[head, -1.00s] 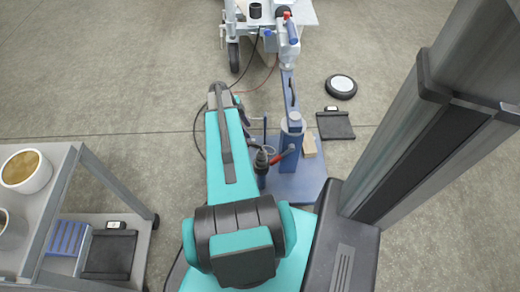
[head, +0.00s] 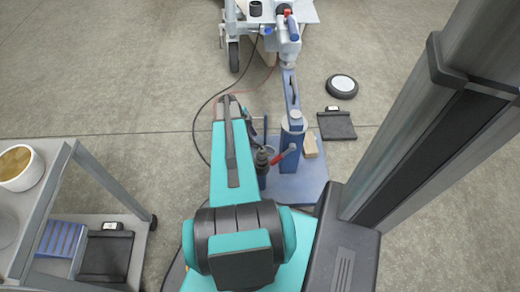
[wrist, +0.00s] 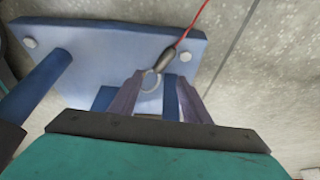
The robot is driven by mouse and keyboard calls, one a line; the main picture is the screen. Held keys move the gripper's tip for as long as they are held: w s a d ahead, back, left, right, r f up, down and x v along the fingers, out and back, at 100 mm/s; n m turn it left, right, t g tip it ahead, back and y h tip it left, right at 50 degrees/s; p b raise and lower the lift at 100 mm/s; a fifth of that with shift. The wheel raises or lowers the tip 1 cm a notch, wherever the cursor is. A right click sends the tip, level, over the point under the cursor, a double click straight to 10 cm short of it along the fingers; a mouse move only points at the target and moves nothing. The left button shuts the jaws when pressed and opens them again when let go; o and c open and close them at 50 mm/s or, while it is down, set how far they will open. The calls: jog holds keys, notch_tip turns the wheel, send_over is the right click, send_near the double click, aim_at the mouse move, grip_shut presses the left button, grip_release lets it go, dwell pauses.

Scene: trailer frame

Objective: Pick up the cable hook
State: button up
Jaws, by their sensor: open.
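The cable hook (wrist: 167,57) shows in the wrist view as a dark sleeve with a pale ring at its lower end. A red cable (wrist: 194,24) runs up from it. The ring lies in the picture between the fingertips of my gripper (wrist: 158,80), in front of a blue plate (wrist: 110,42). My gripper is open, with one finger on each side of the ring; I cannot tell whether either touches it. In the head view my arm hides most of the gripper, and the hook cannot be made out.
A blue post (head: 292,145) with a red-handled lever stands on a blue base (head: 305,183), close right of my arm. A grey cart (head: 65,160) stands at left. A loose wheel (head: 341,86) and a black pad (head: 336,125) lie on the floor. Open floor is at upper left.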

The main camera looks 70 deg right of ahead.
aim_at(259, 146)
jog(key=shift+s+f, duration=0.1)
jog(key=shift+f, duration=0.1)
jog(key=shift+b+x, duration=1.05)
jog(key=shift+x, duration=1.65)
grip_shut()
